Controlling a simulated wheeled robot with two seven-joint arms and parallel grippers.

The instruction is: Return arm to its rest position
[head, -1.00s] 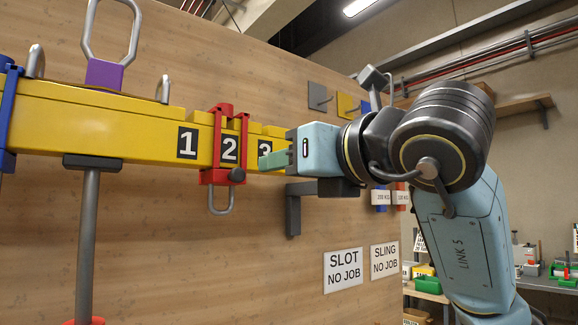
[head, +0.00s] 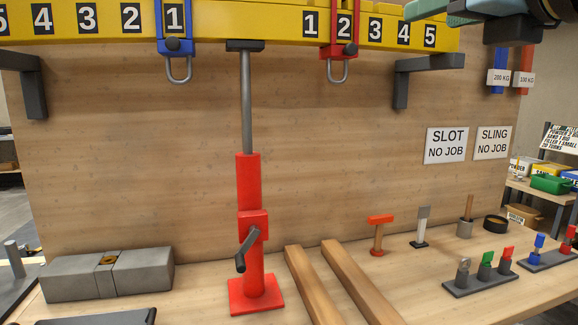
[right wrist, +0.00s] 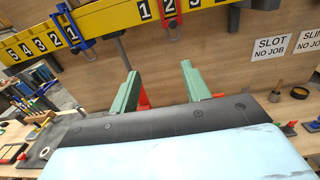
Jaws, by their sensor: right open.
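My right gripper (head: 430,10) shows at the top right edge of the head view, in front of the right end of the yellow beam and cut off by the frame. In the right wrist view its two green fingers (right wrist: 160,76) are spread apart with nothing held between them. The yellow beam (head: 222,22) runs across the top, with a blue slider (head: 175,47) at the left 1 and a red slider (head: 340,52) at the right 2. My left gripper is not in view.
A red jack (head: 249,180) stands on the bench under the beam. Two wooden bars (head: 345,280), a grey block (head: 108,274), an orange-headed tool (head: 379,222) and small racks (head: 481,283) share the bench. Dark brackets (head: 402,88) stick out from the wooden panel.

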